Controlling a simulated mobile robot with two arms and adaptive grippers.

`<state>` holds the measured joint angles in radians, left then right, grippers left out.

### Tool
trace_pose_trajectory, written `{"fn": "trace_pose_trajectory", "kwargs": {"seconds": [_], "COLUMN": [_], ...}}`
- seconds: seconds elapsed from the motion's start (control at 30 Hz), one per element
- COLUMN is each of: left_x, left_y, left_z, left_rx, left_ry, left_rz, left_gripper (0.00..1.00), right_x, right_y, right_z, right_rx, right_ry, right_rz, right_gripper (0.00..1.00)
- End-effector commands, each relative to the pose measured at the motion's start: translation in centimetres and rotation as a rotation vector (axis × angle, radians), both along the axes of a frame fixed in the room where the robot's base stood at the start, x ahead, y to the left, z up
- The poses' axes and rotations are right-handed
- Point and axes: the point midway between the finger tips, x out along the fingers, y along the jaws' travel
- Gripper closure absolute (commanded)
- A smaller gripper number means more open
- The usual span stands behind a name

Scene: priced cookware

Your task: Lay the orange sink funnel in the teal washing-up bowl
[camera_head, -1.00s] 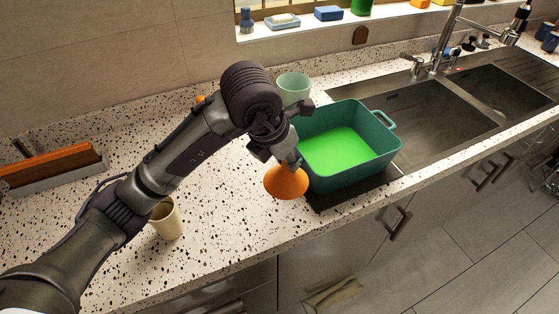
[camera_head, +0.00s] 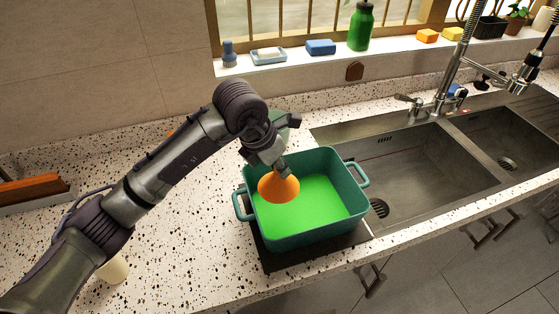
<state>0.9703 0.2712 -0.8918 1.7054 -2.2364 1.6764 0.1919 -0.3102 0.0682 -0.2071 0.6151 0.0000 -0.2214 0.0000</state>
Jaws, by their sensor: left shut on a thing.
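The orange sink funnel (camera_head: 279,187) hangs wide end down from my left gripper (camera_head: 281,168), which is shut on its narrow top. The funnel shows over the left part of the teal washing-up bowl (camera_head: 343,181). The exact height of the funnel above the bowl's floor is hard to tell. The bowl has a bright green inside floor and a handle at each end. It stands on a dark mat (camera_head: 268,262) on the speckled counter, left of the sink. My right gripper is not in view.
A pale green cup (camera_head: 293,120) is mostly hidden behind my gripper. A cream cup (camera_head: 115,270) stands partly behind my arm. The steel sink (camera_head: 430,160) with its tap lies right of the bowl. A green bottle (camera_head: 361,27) and sponges stand on the windowsill.

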Motion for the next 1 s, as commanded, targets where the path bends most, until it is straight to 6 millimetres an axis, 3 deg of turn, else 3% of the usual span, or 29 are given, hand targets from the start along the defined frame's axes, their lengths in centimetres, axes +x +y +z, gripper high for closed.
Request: {"fn": "trace_pose_trajectory", "kwargs": {"seconds": [0.03, 0.6, 0.8, 1.0], "left_x": [-0.1, 0.0, 0.0, 0.0], "left_y": [-0.1, -0.1, 0.0, 0.0], "left_z": [-1.2, -9.1, -10.8, -11.1], "left_rx": [-0.001, -0.001, -0.001, 0.0], "left_ry": [0.003, 0.002, 0.001, -0.001], "left_rz": [-0.001, 0.0, 0.0, 0.0], "left_gripper": [1.0, 1.0, 1.0, 1.0], "right_x": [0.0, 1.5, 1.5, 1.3], "right_y": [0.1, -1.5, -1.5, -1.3], "right_z": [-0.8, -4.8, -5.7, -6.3], "right_rx": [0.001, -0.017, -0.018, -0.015], "right_ry": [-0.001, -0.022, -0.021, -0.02], "right_rz": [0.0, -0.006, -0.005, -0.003], "right_gripper": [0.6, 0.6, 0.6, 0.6]}}
